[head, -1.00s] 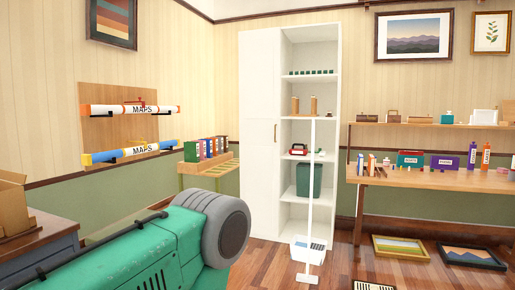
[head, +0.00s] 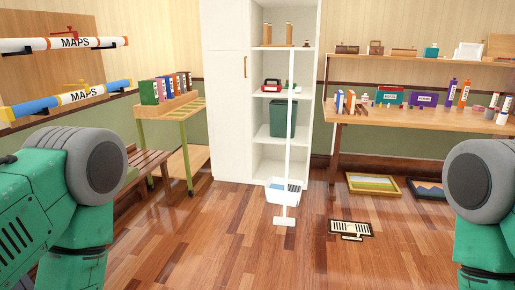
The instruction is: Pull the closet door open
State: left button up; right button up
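The white closet stands at the back middle of the head view. Its door (head: 225,110) on the left side is shut, with a small brass vertical handle (head: 245,67) near its right edge. The right side of the closet is open shelving. My two green arms show at the left and right edges of the view, both well short of the closet. Neither gripper is in the picture.
A low cart with books (head: 167,110) is left of the closet, a long desk (head: 430,118) to the right. A dark framed panel (head: 350,229) lies on the floor. Open wood floor lies in front.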

aim_at(225, 27)
jog(key=i+j+u, duration=0.25)
jog(key=i, duration=0.8)
jog(key=i+j+u, duration=0.1)
jog(key=i+u, duration=0.15)
jog(key=i, duration=0.8)
